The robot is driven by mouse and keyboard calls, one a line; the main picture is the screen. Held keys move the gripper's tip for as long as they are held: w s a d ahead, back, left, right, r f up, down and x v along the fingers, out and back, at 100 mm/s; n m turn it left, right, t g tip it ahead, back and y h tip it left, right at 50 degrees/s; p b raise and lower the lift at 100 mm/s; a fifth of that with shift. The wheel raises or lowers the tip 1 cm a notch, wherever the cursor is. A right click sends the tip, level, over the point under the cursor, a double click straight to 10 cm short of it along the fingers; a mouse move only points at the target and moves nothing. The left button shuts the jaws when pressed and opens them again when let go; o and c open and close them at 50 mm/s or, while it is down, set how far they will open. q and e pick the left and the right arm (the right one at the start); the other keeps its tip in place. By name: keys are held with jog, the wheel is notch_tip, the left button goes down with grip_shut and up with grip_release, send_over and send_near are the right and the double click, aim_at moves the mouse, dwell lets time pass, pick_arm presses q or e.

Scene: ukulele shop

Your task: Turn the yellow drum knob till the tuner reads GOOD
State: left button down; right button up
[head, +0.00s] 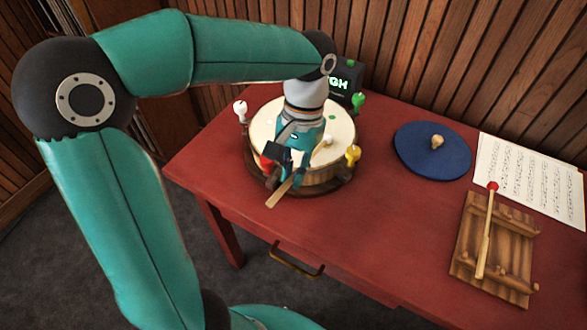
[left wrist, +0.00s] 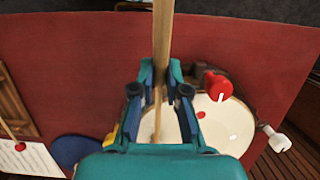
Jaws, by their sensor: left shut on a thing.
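The drum (head: 342,126) has a pale round head and stands on the red table. The yellow knob (head: 353,153) is at its right front edge, and a sliver of yellow (left wrist: 112,134) shows in the left wrist view. The tuner (head: 346,80) is a black box behind the drum; my arm covers part of its screen, and green letters "GH" show. My left gripper (head: 286,172) is over the drum's front, shut on a wooden stick (left wrist: 162,40), apart from the yellow knob. A pale ball (head: 327,140) over the drumhead appears in line with the stick. My right gripper is not in view.
Other knobs stand around the drum: white (head: 240,110), green (head: 358,100) and red (left wrist: 217,85). A blue disc (head: 410,150), a sheet of music (head: 530,170) and a wooden rack (head: 465,250) with a red-tipped mallet (head: 486,235) lie right.

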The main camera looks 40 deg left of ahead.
pick_arm(q)
jog(key=shift+r, duration=0.1)
jog(key=shift+r+p, duration=1.1)
jog(key=shift+f, duration=0.15)
notch_tip(320, 180, down, 3)
jog(key=shift+b, duration=1.2)
notch_tip(320, 180, up, 7)
jog(key=p, duration=0.6)
jog(key=shift+f, duration=0.25)
